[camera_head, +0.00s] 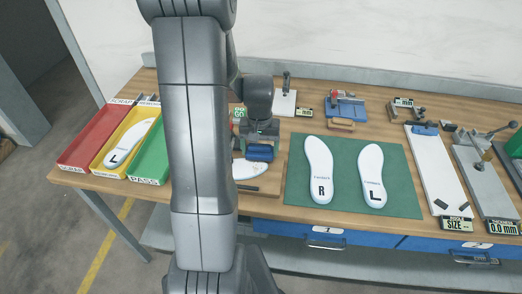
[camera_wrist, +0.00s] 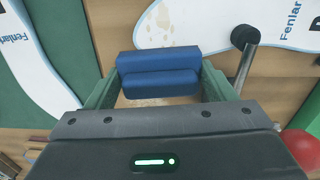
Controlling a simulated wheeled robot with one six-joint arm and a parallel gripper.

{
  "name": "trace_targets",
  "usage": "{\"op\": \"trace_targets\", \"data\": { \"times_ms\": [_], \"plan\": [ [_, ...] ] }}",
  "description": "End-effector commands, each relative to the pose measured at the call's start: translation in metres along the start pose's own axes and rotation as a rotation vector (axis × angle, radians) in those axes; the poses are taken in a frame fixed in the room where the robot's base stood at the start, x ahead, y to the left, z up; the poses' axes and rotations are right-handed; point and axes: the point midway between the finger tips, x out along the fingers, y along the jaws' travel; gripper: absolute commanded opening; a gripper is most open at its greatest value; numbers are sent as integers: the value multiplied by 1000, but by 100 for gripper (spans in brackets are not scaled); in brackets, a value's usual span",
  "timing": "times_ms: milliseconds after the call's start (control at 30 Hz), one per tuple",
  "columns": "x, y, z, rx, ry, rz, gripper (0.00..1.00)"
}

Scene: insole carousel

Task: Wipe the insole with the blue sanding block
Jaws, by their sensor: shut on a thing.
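The blue sanding block (camera_wrist: 160,70) sits between the green fingers of my gripper (camera_wrist: 158,84), which is shut on it. In the head view the blue block (camera_head: 260,152) is under my gripper (camera_head: 259,138), over the insole on the wooden board. That white insole (camera_head: 247,170) is partly hidden by my arm and the block. In the wrist view the insole (camera_wrist: 188,22) has brown specks near the block, and a dark round pad on a metal rod (camera_wrist: 245,62) lies against it. I cannot tell whether the block touches the insole.
A green mat (camera_head: 296,170) with two white insoles marked R and L lies right of the board. Red (camera_head: 90,140), yellow (camera_head: 108,168) and green (camera_head: 148,165) trays stand left; the yellow one holds an insole. Fixtures line the back and right.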

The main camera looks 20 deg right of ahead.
Motion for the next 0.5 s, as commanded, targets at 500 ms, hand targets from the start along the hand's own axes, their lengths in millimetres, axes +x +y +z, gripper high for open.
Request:
{"op": "trace_targets", "data": {
  "times_ms": [500],
  "plan": [
    [-52, -6, 0, -5, 2, 0, 56]
  ]
}}
